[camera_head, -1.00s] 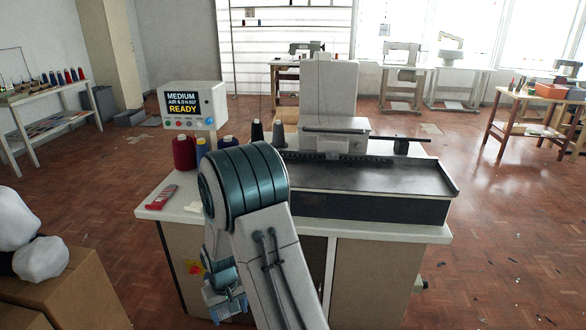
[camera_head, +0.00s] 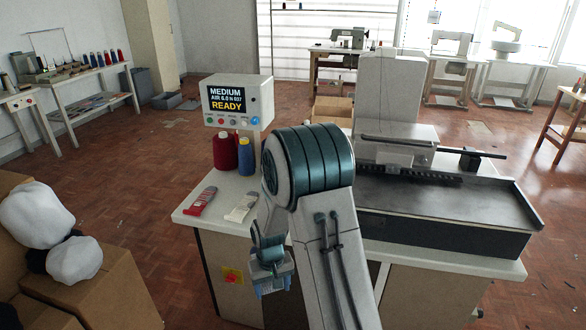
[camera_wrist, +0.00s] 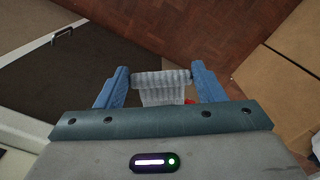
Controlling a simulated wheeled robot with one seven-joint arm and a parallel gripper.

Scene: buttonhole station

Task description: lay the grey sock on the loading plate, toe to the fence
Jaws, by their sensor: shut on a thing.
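The grey sock (camera_wrist: 160,88), pale and ribbed, spans between the blue fingers of my gripper (camera_wrist: 161,87) in the wrist view. My gripper is shut on it, and part of it hangs down toward the palm. In the head view my gripper (camera_head: 272,287) is low in front of the workbench, left of my forearm, and the sock cannot be made out there. The dark flat plate (camera_head: 440,205), seemingly the loading plate, lies on the machine right of my arm, apart from my gripper. A dark toothed strip (camera_head: 420,177) runs along its back; I cannot tell whether this is the fence.
The workbench (camera_head: 190,215) carries a red-handled tool (camera_head: 202,201), a pale item (camera_head: 241,207), a red cone (camera_head: 225,152), a blue cone (camera_head: 246,156) and a panel (camera_head: 238,102) reading MEDIUM, READY. Cardboard boxes (camera_head: 120,290) with white bundles (camera_head: 38,213) stand left. Floor between is clear.

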